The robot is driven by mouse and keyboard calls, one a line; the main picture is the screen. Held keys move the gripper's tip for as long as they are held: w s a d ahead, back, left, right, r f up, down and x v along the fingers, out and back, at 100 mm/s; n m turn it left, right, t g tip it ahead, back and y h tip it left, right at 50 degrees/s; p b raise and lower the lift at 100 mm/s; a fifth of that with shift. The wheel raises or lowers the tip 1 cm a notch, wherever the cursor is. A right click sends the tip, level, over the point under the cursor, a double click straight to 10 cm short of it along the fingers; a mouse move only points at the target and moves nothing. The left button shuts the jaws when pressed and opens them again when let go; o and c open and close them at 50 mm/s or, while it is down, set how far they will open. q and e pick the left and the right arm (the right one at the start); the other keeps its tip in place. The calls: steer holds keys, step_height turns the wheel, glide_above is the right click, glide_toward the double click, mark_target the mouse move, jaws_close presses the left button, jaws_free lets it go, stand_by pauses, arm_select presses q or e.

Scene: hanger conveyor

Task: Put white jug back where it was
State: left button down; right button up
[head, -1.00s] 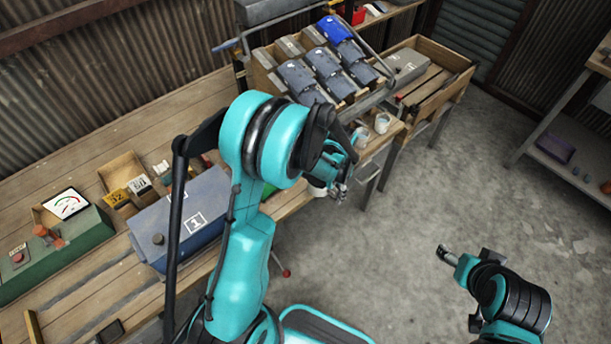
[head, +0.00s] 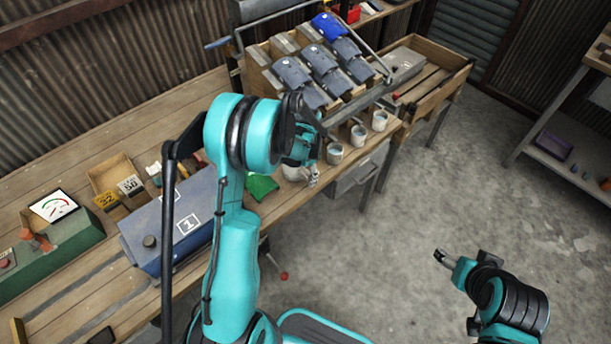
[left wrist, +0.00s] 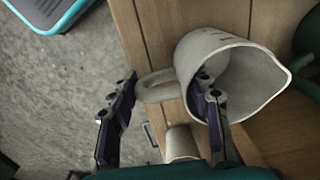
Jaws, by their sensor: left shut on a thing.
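The white jug (head: 291,173) is at the front edge of the wooden bench, partly hidden behind my left gripper (head: 313,178). In the left wrist view, the jug (left wrist: 232,55) has its mouth towards the camera, its spout to the right and its handle to the left. My left gripper (left wrist: 160,105) has one finger inside the jug and the other outside beyond the handle, so the jug is held between them. Whether its base touches the bench cannot be told. My right gripper (head: 440,256) is over the floor at the right; its finger opening is unclear.
White cups (head: 334,154), (head: 358,135), (head: 379,121) stand in a row along the bench front. A green object (head: 262,186) lies left of the jug, near a blue-grey box (head: 178,222).

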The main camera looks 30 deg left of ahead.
arm_select(q)
steer(key=c, duration=1.2)
jaws_free()
steer(key=shift+f, duration=0.1)
steer(key=o, duration=0.5)
